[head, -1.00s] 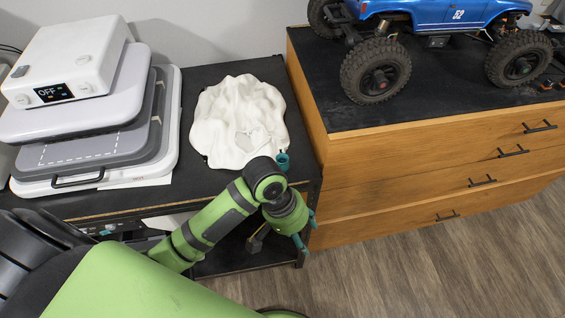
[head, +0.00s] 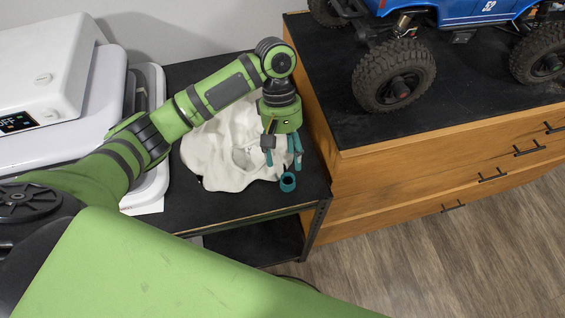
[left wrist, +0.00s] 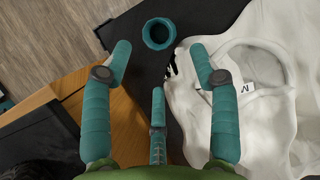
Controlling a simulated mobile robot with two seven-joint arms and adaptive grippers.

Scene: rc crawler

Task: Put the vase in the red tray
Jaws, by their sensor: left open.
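A small teal vase (head: 288,182) with a round open mouth stands on the black shelf top near its front right corner, beside the white cloth. It also shows in the left wrist view (left wrist: 159,33), just beyond my fingertips. My left gripper (head: 284,160) is open, with its teal fingers pointing down above and just behind the vase. In the left wrist view its fingers (left wrist: 160,58) are spread apart with nothing between the tips. The red tray is not in view. My right gripper is not in view.
A crumpled white cloth (head: 213,160) lies under and beside my left gripper. White machines (head: 45,75) stand at the left. A wooden drawer cabinet (head: 400,165) rises right of the shelf (head: 180,216), with a blue toy truck (head: 470,12) on top.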

